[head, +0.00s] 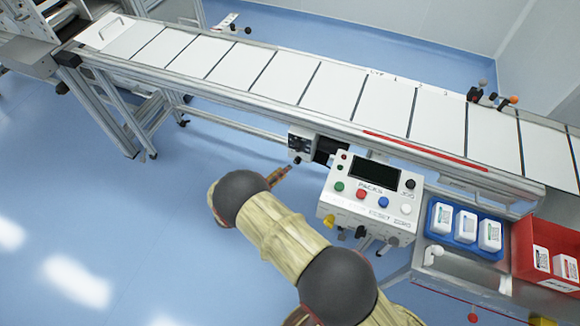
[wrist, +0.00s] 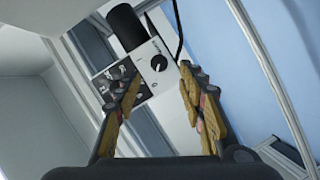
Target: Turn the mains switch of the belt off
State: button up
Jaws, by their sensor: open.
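The mains switch (wrist: 158,63) is a round black knob on a pale grey box (wrist: 142,58) in the wrist view. It appears between and just beyond the fingertips of my gripper (wrist: 160,76), which is open with nothing between its fingers. I cannot tell the remaining distance or which way the knob points. In the head view my gripper (head: 281,174) is below the belt's front edge, just left of the control panel (head: 350,215). A small box with a dark face (head: 300,143) hangs under the belt (head: 330,90) there.
A black cylinder (wrist: 126,28) and a dark cable (wrist: 178,30) adjoin the switch box. The control panel has a screen and several coloured buttons close to my gripper's right. A blue tray (head: 433,213) and red bin (head: 524,250) stand farther right. Open floor (head: 110,210) lies left.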

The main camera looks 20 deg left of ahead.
jog(key=v, duration=0.5)
jog(key=shift+s+a, duration=0.15)
jog(key=shift+s, duration=0.15)
